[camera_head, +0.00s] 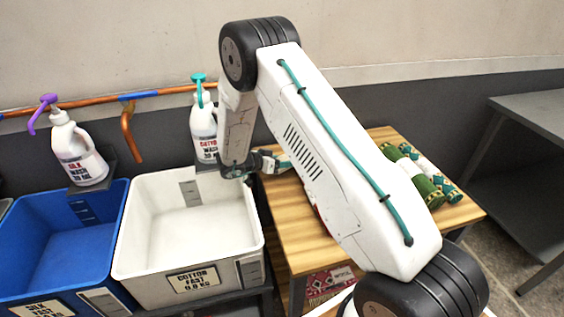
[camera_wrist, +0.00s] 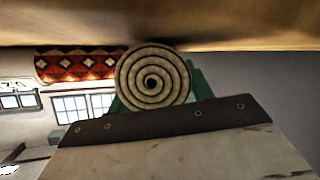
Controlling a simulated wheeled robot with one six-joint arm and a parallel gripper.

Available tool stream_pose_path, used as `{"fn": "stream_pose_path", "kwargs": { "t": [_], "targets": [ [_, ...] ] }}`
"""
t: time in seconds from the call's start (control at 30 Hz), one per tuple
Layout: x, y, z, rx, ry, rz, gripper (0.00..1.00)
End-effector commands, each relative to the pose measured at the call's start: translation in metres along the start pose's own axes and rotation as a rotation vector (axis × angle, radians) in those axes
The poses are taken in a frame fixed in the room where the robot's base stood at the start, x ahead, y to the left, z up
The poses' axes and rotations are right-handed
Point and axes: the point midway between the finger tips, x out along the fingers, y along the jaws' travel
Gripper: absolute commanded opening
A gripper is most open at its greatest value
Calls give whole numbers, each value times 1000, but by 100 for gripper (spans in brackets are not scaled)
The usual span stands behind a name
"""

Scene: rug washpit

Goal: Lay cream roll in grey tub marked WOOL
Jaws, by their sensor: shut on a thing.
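My gripper (camera_head: 268,162) is over the left part of the wooden table in the head view, partly hidden by my arm. In the wrist view its green fingers are shut on the cream roll (camera_wrist: 153,77), which shows its spiral end with dark lines. The table surface is close to the roll in that view; I cannot tell whether they touch. No tub marked WOOL can be read in view. The tubs that show are a white one marked COTTON (camera_head: 190,268) and a blue one marked SILK (camera_head: 62,282).
The wooden table (camera_head: 278,205) bears green patterned rolls (camera_head: 420,182) on its right side. A red patterned roll (camera_wrist: 75,65) shows in the wrist view. A grey table (camera_head: 530,112) stands right.

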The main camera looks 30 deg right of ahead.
Motion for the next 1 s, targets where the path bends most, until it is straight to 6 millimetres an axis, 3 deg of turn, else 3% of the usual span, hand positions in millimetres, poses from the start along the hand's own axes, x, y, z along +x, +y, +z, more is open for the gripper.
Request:
{"fn": "stream_pose_path", "kwargs": {
  "t": [0.13,0.17,0.57,1.0],
  "targets": [
    [1,-1,2,-1,1,0,19],
    [0,-1,2,-1,0,0,59],
    [-5,0,0,0,0,-2,60],
    [-92,-1,0,1,0,-3,60]
  ]
}}
